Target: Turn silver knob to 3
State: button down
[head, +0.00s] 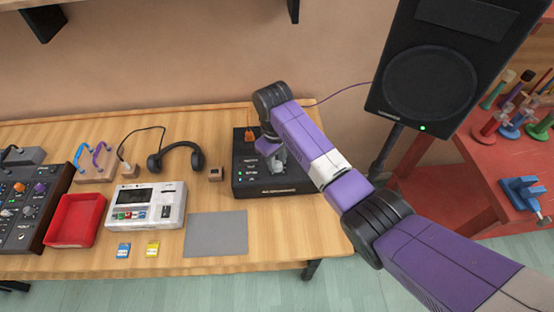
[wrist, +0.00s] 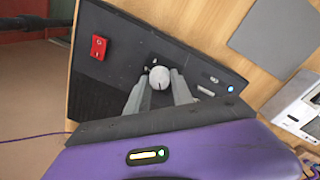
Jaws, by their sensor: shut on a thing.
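The silver knob (wrist: 159,77) sits on the top face of a black box (wrist: 115,65) in the wrist view. My gripper (wrist: 158,88) has one finger on each side of the knob and is shut on it. A dark pointer line shows on the knob, but I cannot read which number it faces. In the head view the black box (head: 243,186) stands at the right end of the wooden table. My gripper (head: 277,158) reaches down onto it there and hides the knob.
A red rocker switch (wrist: 98,47) and a blue light (wrist: 230,88) are on the box. Headphones (head: 176,158), a grey mat (head: 216,233), a white device (head: 144,207) and a red tray (head: 75,220) lie to the left. A speaker (head: 435,75) stands at the right.

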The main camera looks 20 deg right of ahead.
jog(key=m, duration=0.6)
jog(key=shift+w+r, duration=0.1)
jog(key=shift+m, duration=0.3)
dwell(0.3)
jog(key=c, duration=1.1)
grip_release()
jog(key=shift+a+r+b, duration=0.15)
jog(key=shift+r+b, duration=0.55)
jog(key=shift+r, duration=3.15)
